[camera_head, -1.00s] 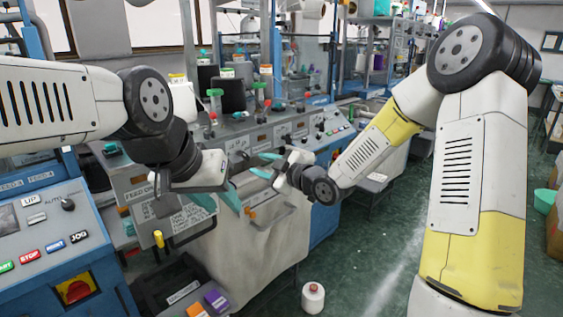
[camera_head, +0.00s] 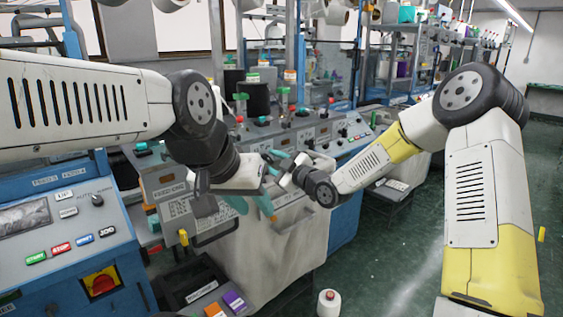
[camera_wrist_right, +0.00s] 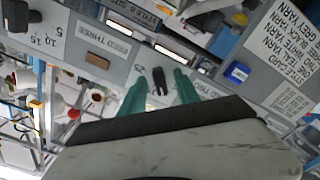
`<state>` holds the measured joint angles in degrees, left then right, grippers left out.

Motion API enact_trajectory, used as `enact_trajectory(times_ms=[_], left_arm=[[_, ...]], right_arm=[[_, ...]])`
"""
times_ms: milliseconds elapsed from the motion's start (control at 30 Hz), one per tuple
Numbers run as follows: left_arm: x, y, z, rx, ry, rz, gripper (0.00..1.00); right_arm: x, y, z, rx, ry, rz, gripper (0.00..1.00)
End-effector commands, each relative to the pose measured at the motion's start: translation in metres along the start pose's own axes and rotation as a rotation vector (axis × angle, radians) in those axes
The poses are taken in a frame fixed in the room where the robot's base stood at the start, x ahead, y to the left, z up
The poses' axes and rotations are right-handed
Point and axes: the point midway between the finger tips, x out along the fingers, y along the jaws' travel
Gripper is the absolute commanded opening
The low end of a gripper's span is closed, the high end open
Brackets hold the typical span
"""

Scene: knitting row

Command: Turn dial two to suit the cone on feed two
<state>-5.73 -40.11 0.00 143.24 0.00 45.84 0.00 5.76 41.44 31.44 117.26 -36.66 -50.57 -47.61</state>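In the right wrist view, a black dial knob (camera_wrist_right: 159,80) on a grey panel (camera_wrist_right: 128,62) shows between the teal fingertips of my right gripper (camera_wrist_right: 159,92). The fingers are apart and I see no contact with the knob. A label reading "THREE" is near it; I cannot tell which knob is dial two. In the head view, my right gripper (camera_head: 275,158) is at the machine's front panels. My left gripper (camera_head: 249,205) is open and empty, low in front of the "FEED ONE" panel (camera_head: 170,190). A dark cone (camera_head: 258,100) stands behind the panels; its feed number is unreadable.
A blue control console (camera_head: 70,240) with coloured buttons is at left. A white cone (camera_head: 329,303) stands on the green floor. A blue button (camera_wrist_right: 237,72) and a text placard (camera_wrist_right: 290,40) are right of the knob. Open floor lies at lower right.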

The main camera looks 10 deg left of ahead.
Motion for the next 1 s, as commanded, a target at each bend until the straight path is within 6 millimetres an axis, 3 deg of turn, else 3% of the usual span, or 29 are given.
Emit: enact_trajectory(times_ms=[100, 300, 667, 1000], left_arm=[[0.0, 0.0, 0.0, 0.0, 0.0, 0.0, 0.36], [0.0, 0.0, 0.0, 0.0, 0.0, 0.0, 0.36], [0.0, 0.0, 0.0, 0.0, 0.0, 0.0, 0.36], [0.0, 0.0, 0.0, 0.0, 0.0, 0.0, 0.36]], right_arm=[[-0.0002, -0.0001, -0.0001, 0.0, 0.0, 0.0, 0.38], [-0.0003, -0.0002, -0.0002, 0.0, 0.0, -0.001, 0.0], [-0.0005, -0.0003, -0.0001, 0.025, 0.0, -0.001, 0.0], [-0.0006, -0.0002, 0.0002, 0.219, -0.001, -0.001, 0.0]])
